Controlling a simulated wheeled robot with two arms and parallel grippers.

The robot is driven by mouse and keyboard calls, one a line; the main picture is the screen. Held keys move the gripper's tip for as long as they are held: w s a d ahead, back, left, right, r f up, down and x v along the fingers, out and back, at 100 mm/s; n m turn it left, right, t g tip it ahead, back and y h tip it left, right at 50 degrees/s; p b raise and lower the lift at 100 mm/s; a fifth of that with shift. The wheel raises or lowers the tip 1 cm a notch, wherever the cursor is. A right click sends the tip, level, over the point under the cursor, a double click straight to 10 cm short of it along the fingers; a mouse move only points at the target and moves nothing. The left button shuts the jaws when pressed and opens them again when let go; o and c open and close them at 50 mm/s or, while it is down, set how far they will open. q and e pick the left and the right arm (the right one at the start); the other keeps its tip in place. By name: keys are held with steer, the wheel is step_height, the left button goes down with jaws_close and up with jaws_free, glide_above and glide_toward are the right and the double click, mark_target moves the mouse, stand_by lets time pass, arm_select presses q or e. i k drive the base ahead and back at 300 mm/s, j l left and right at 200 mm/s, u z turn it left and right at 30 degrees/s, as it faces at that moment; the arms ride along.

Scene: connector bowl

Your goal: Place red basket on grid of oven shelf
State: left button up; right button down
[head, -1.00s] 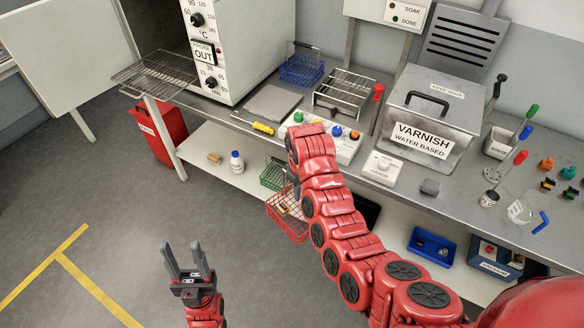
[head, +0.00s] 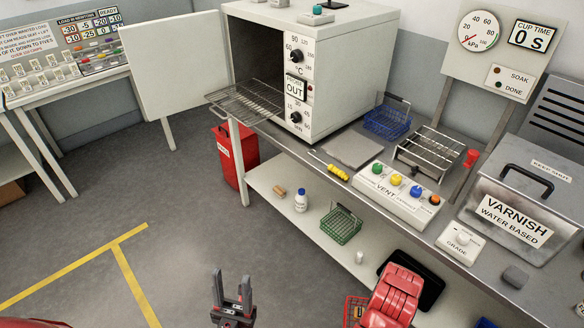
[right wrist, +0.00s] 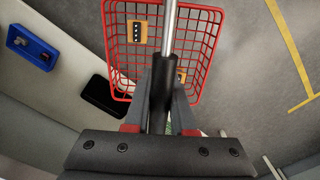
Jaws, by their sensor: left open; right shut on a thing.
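The red basket (right wrist: 195,60) hangs below my right gripper (right wrist: 160,110) in the right wrist view, with its metal handle between the shut fingers. Small tan parts lie inside it. In the head view a corner of the basket (head: 354,312) shows at the bottom, beside my red right arm; the right fingers are hidden there. The oven (head: 325,65) stands on the bench with its door open to the left. Its wire grid shelf (head: 245,100) sticks out of the opening and looks empty. My left gripper (head: 232,290) is open and empty over the floor at the bottom.
A blue basket (head: 387,120) stands right of the oven. A green basket (head: 341,225) and a white bottle (head: 301,200) are on the lower shelf. The open oven door (head: 180,65) stands left of the grid. A red bin (head: 235,155) is under the bench. Floor in front is clear.

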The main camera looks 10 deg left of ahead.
mark_target(249, 100)
steer(key=i+j+u, duration=0.3)
steer(key=i, duration=0.3)
steer(key=i+j+u, duration=0.1)
steer(key=i+u, duration=0.15)
steer(key=i, duration=0.4)
